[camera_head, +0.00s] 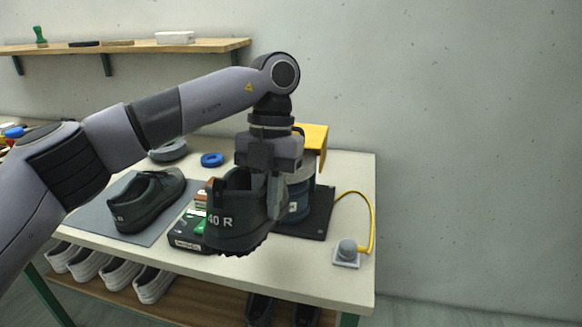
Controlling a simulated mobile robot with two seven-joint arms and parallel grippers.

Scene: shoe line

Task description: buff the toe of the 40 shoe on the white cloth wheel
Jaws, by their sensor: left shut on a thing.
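My left gripper (272,190) is shut on a dark shoe (237,225) marked "40 R" and holds it above the front of the bench. The shoe's marked heel faces me, and its toe is hidden. Behind the shoe and gripper stands a machine with a dark blue body (299,203) and a yellow hood (315,143) on a black base plate. My right gripper is not in view.
Another dark shoe (148,203) lies on a grey mat (163,236) at the left of the bench (318,284). A dark box (186,236) stands beside the held shoe. A grey switch (347,252) with a yellow cable (372,222) sits right.

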